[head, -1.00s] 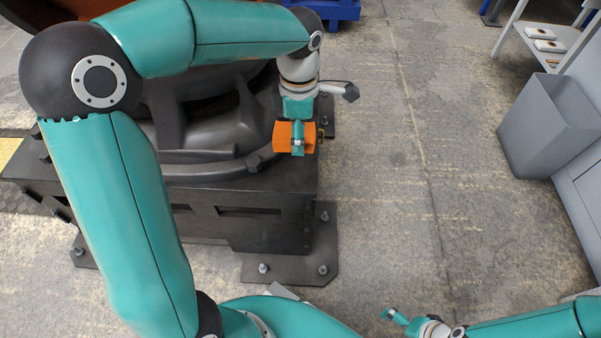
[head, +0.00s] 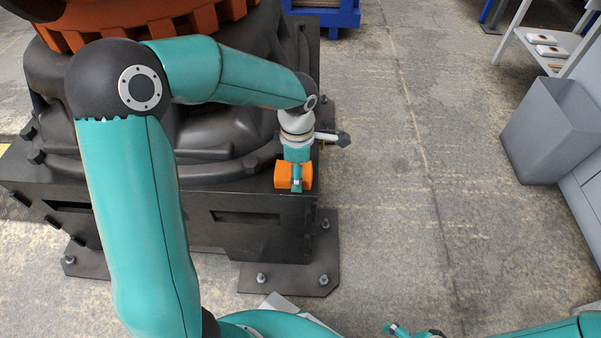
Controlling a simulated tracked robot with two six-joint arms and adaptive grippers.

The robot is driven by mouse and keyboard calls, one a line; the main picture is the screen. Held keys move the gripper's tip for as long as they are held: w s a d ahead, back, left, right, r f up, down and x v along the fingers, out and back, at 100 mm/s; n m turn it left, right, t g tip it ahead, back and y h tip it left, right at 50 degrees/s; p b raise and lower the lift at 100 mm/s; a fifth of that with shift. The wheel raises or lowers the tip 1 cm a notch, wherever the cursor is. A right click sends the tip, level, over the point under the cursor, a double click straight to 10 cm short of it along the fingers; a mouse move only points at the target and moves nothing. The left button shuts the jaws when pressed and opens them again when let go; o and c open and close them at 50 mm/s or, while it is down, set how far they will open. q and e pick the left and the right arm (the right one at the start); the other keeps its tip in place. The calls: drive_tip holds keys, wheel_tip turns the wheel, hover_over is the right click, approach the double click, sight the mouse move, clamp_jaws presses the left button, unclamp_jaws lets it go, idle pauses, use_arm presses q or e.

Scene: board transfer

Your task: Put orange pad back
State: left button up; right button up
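The orange pad (head: 281,177) is a small orange piece at the front right corner of the black machine base (head: 262,226). My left gripper (head: 296,184) points down over the pad, with orange showing on both sides of its teal fingers. It appears shut on the pad. Whether the pad touches the base's top edge is hard to tell. My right gripper (head: 392,329) is at the bottom edge, partly cut off, far from the pad. Its opening cannot be made out.
A large dark machine with an orange toothed ring (head: 160,18) stands behind my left arm. A grey bin (head: 548,135) and a shelf with small items (head: 545,45) are at the right. A bolted foot plate (head: 290,275) juts out below. The floor between is clear.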

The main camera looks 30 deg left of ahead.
use_arm(q)
drive_tip(key=shift+f, duration=0.15)
drive_tip(key=o, duration=1.1)
drive_tip(key=shift+r, duration=0.35)
wheel_tip(320, 180, up, 12)
drive_tip(key=p, duration=0.4)
drive_tip(key=shift+f, duration=0.15)
